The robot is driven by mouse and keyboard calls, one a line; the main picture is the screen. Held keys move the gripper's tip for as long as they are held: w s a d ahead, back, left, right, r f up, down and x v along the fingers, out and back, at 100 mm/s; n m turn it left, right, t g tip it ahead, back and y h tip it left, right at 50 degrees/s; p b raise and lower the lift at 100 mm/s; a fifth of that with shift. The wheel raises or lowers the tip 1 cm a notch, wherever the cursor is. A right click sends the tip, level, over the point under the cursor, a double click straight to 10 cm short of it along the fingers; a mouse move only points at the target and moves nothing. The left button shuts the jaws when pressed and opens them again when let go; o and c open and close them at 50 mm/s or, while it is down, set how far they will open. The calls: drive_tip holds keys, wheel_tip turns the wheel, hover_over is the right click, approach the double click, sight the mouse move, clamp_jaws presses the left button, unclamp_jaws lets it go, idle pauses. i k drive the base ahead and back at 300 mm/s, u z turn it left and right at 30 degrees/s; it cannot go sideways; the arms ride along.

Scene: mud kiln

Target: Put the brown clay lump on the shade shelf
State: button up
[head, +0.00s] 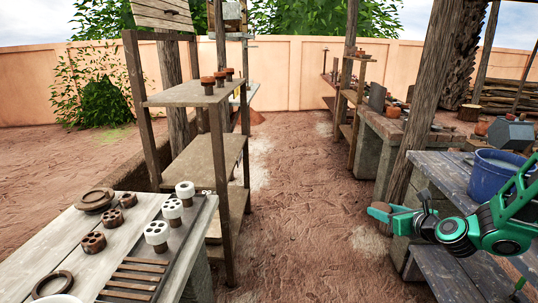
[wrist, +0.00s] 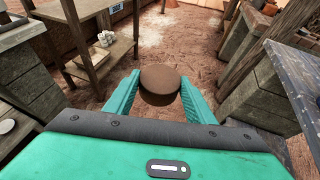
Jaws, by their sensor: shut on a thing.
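My gripper (head: 382,214) is at the right of the head view, over the open ground beside the dark plank table. It is shut on the brown clay lump (head: 379,207), a round, flat-topped piece. In the wrist view the clay lump (wrist: 160,82) sits between the two green fingers of my gripper (wrist: 161,92). A wooden shelf unit (head: 190,93) with several boards stands left of centre, well apart from my gripper. I cannot tell for certain that it is the shade shelf. Small brown pieces stand on its top board.
A pale plank table (head: 60,235) at front left carries white-topped spools, brown rings and a slatted rack. A blue bucket (head: 492,175) stands on the dark plank table (head: 452,178) at right. A wooden post (head: 425,90) rises beside it. The dirt path (head: 300,200) between is clear.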

sight(210, 167)
drive_tip(key=i, duration=3.2)
drive_tip(key=u, duration=1.8)
